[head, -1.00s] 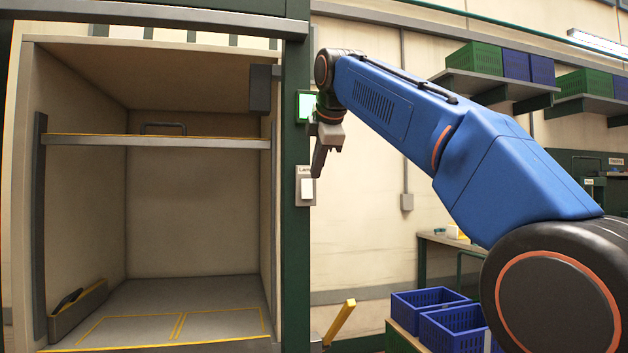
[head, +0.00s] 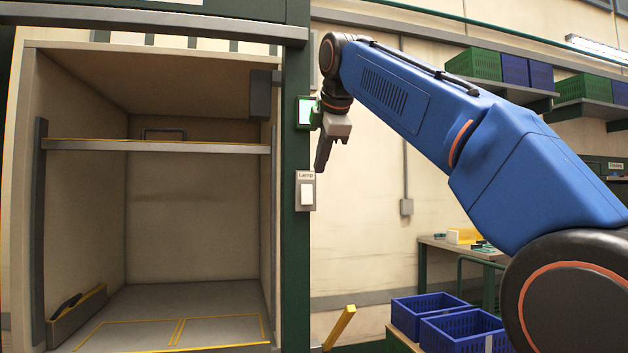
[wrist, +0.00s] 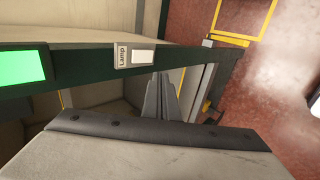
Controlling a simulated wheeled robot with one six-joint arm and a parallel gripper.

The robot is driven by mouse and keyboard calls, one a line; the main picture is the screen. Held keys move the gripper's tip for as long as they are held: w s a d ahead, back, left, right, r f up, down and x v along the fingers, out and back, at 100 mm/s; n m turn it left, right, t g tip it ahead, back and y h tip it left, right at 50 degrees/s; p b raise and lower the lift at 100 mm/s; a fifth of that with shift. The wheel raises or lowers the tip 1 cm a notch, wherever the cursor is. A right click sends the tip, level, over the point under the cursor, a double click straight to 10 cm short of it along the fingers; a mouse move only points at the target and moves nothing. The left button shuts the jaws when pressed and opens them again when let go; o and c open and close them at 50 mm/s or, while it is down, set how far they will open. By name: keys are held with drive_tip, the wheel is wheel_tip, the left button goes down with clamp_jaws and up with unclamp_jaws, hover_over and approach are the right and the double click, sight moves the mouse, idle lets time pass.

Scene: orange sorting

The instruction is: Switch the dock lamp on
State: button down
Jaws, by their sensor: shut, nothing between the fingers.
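The lamp switch (head: 307,191) is a grey plate marked "Lamp" with a white rocker, fixed on the dark green post (head: 294,270) beside the dock opening. It also shows in the wrist view (wrist: 136,54), label to the left of the rocker. My gripper (head: 320,168) points down, just above and to the right of the switch in the head view. In the wrist view its fingers (wrist: 161,78) are together and empty, with the tips just below the switch plate in the picture. I cannot tell whether they touch it.
A lit green screen (head: 305,112) sits on the post above the switch. The dock bay (head: 195,215) stands open at left, with a raised shutter bar (head: 155,145). Blue crates (head: 460,325) stand low at right, near a yellow bar (head: 339,327).

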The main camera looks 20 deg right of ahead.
approach(307, 202)
wheel_tip(307, 202, down, 3)
drive_tip(key=w, duration=0.1)
drive_tip(key=w+f, duration=0.1)
drive_tip(key=w, duration=0.1)
drive_tip(key=shift+w+f, duration=0.1)
drive_tip(key=shift+w, duration=0.45)
idle(0.4)
drive_tip(key=shift+w+f, duration=0.2)
drive_tip(key=shift+w, duration=0.05)
